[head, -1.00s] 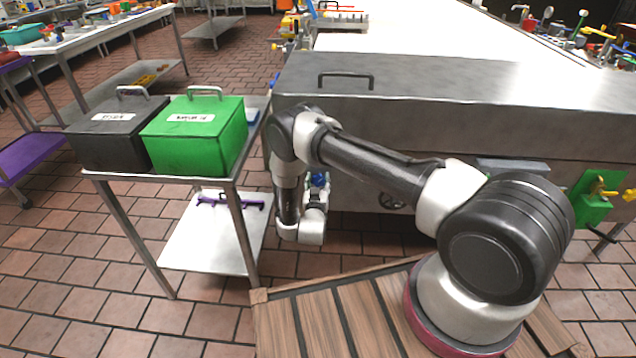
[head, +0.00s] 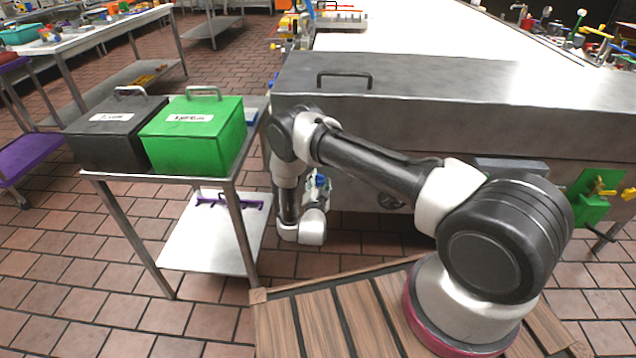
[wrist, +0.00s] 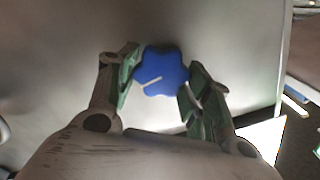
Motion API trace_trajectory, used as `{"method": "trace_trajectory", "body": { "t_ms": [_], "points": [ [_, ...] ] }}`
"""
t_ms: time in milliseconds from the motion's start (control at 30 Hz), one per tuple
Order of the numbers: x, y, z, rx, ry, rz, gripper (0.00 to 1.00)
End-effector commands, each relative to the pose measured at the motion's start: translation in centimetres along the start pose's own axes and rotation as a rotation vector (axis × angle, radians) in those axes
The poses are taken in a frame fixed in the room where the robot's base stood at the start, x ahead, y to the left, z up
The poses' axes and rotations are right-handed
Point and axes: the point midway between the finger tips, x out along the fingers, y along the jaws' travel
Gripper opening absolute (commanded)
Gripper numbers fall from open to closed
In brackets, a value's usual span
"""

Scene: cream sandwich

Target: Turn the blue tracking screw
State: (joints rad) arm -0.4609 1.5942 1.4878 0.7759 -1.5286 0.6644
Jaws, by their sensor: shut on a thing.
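The blue tracking screw (wrist: 163,70) is a lobed blue knob with a pale line on its face, set against a grey metal panel in the wrist view. My gripper (wrist: 158,88) is around it, with one green-padded finger at its left and the other at its lower right. The fingers are shut on the knob. In the head view, a small bit of blue (head: 320,181) shows beside my wrist, low in front of the steel machine; my arm hides most of this area.
A steel cart (head: 160,179) with a black box (head: 112,145) and a green box (head: 200,145) stands left of my arm. The steel machine (head: 450,95) fills the right. A green block with yellow valves (head: 592,208) is at far right.

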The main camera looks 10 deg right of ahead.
Motion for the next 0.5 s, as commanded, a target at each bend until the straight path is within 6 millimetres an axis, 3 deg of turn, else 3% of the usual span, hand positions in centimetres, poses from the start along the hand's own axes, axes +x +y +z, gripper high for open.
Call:
{"method": "trace_trajectory", "body": {
  "t_ms": [500],
  "points": [
    [-0.09, 0.16, 0.04, 0.079, -0.001, 0.002, 0.26]
  ]
}}
